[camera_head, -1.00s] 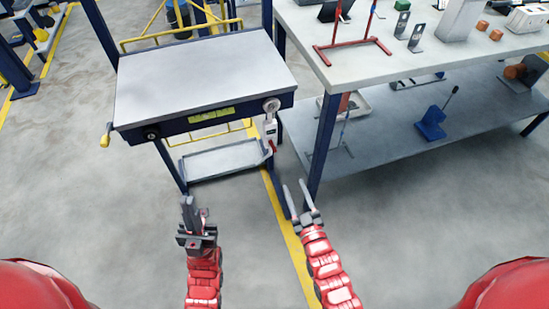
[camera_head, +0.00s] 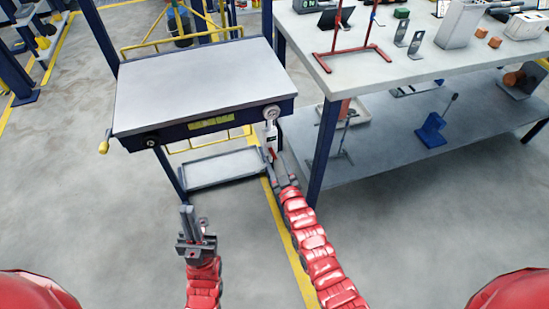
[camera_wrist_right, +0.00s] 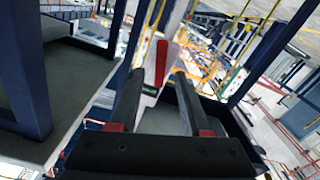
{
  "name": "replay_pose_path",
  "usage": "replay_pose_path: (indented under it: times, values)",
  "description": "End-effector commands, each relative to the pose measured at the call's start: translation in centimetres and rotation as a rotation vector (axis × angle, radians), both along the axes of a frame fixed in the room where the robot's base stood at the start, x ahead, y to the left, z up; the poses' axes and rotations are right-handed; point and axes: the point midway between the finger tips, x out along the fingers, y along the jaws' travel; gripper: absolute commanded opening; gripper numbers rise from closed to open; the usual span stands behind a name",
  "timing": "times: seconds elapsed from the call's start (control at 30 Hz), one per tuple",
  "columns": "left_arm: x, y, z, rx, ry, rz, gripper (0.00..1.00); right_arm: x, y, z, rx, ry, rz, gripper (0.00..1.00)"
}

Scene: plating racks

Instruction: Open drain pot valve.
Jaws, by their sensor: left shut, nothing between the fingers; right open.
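The drain pot (camera_head: 270,138) is a pale upright unit hanging at the right front corner of a blue cart. Its red valve handle (camera_head: 274,153) shows low on it. My right gripper (camera_head: 276,170) is open just below and in front of the handle. In the right wrist view the red handle (camera_wrist_right: 161,62) stands nearly upright, beyond and between the two dark fingertips (camera_wrist_right: 157,76). I cannot tell if a finger touches it. My left gripper (camera_head: 188,215) is shut and empty, pointing up, low and left of the pot. The pot's lower part is partly hidden by my right gripper.
The cart (camera_head: 200,80) has a grey top, a lower tray (camera_head: 220,165) and a yellow side knob (camera_head: 104,146). A workbench (camera_head: 430,65) with a blue leg stands close right of my right arm.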

Motion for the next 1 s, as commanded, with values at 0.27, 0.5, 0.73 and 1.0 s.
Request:
replay_pose_path:
  times: [0.27,0.5,0.73,1.0]
  values:
    - [0.0,0.0,-0.1,0.000,0.000,0.000,0.00,1.6,0.5,0.0,0.000,0.002,-0.001,0.47]
    - [0.0,0.0,-0.1,0.000,0.000,0.000,0.00,1.6,0.5,0.0,0.000,0.002,-0.001,0.46]
    - [0.0,0.0,-0.1,0.000,0.000,0.000,0.00,1.6,0.5,0.0,0.000,0.002,-0.001,0.04]
    - [0.0,0.0,-0.2,0.000,0.000,0.000,0.00,1.6,0.5,-0.1,0.000,0.002,-0.001,0.00]
